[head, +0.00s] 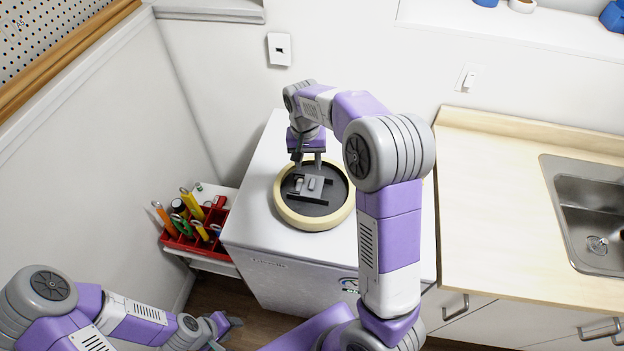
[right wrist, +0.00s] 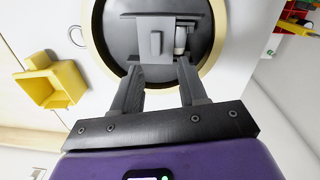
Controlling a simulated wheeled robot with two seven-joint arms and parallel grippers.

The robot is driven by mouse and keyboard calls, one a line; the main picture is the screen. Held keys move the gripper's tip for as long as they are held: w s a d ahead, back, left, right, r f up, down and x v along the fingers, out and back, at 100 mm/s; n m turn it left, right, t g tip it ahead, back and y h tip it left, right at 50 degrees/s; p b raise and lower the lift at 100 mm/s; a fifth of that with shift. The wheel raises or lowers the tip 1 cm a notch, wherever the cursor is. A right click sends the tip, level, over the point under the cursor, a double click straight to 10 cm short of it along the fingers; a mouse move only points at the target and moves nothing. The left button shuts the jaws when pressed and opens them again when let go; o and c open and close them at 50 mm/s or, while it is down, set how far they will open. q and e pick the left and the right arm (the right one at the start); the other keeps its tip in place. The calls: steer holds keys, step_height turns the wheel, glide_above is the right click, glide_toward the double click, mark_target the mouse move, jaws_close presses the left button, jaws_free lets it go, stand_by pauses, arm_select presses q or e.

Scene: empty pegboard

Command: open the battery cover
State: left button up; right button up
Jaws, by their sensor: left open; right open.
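A round device (head: 285,208) with a cream rim and dark recessed face lies on the white cabinet top. In its middle is a grey battery cover (head: 320,190) with a small raised tab. In the right wrist view the cover (right wrist: 142,49) sits near the top centre, with a pale cylinder that looks like a battery (right wrist: 180,40) beside it. My right gripper (head: 308,163) is open, pointing down at the device; its fingertips (right wrist: 160,72) appear at the cover's near edge. I cannot tell whether they touch it. My left gripper (head: 233,322) is open and empty, low at the left.
A red tool caddy (head: 190,238) with several tools stands left of the white cabinet (head: 262,243). A yellow box-like object (right wrist: 62,84) shows at the left of the right wrist view. A wooden counter (head: 490,200) with a sink (head: 590,200) is at the right.

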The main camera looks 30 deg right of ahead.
mark_target(313, 182)
steer(key=shift+s+d+f+m, duration=0.3)
steer(key=shift+d+m, duration=0.2)
steer(key=shift+m, duration=0.5)
step_height(313, 182, down, 7)
steer(key=shift+f+b, duration=0.15)
steer(key=shift+b, duration=0.25)
jaws_close()
steer(key=shift+s+d, duration=0.1)
